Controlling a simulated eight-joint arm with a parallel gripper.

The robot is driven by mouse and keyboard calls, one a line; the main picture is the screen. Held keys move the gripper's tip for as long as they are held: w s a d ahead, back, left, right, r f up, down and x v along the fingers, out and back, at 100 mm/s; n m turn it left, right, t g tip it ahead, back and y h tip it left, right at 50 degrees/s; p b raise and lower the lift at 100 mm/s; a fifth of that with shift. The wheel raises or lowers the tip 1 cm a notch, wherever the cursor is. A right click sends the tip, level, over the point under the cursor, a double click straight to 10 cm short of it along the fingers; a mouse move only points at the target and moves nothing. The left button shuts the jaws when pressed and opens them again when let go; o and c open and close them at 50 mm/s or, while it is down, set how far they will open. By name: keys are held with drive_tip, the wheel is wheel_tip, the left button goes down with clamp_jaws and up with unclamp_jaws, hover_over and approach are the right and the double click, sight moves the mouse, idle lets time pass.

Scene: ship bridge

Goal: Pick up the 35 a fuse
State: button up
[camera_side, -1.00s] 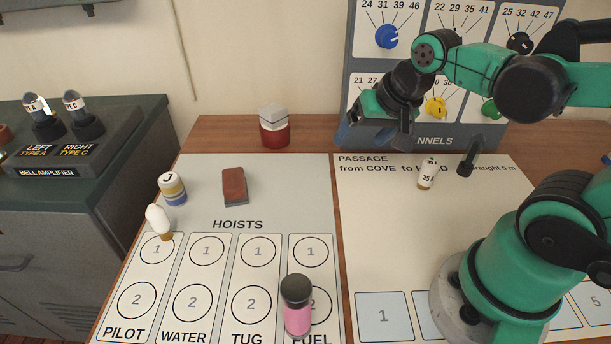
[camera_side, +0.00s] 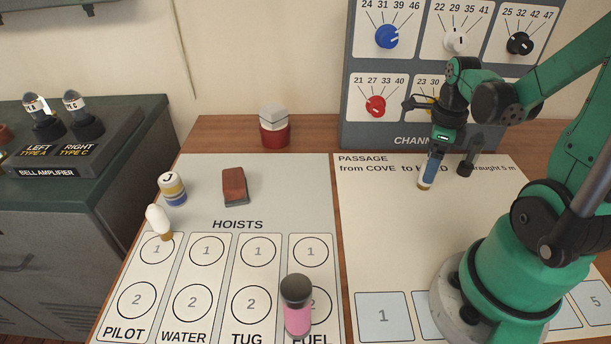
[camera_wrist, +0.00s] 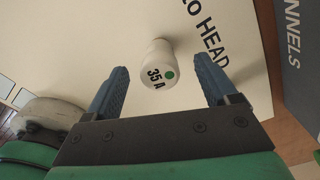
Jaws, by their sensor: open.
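The 35 A fuse (camera_wrist: 154,66) is a white cylinder with a green dot and "35 A" on its top in the wrist view. It stands on the passage sheet, and its lower end (camera_side: 424,186) shows in the side view. My gripper (camera_wrist: 163,82) is open, with one blue finger to each side of the fuse in the wrist view and a gap visible on both sides. In the side view my gripper (camera_side: 431,167) points down over the fuse, and a blue finger hides much of it.
A dark upright peg-like object (camera_side: 470,160) stands close to the right of the fuse. The channels panel (camera_side: 400,141) rises behind. A pink bottle-like object (camera_side: 297,318), a brown block (camera_side: 234,184) and a striped cylinder (camera_side: 172,190) are on the hoists sheet to the left.

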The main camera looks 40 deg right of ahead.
drive_tip(key=shift+f, duration=1.4)
clamp_jaws()
drive_tip(key=shift+r, duration=0.15)
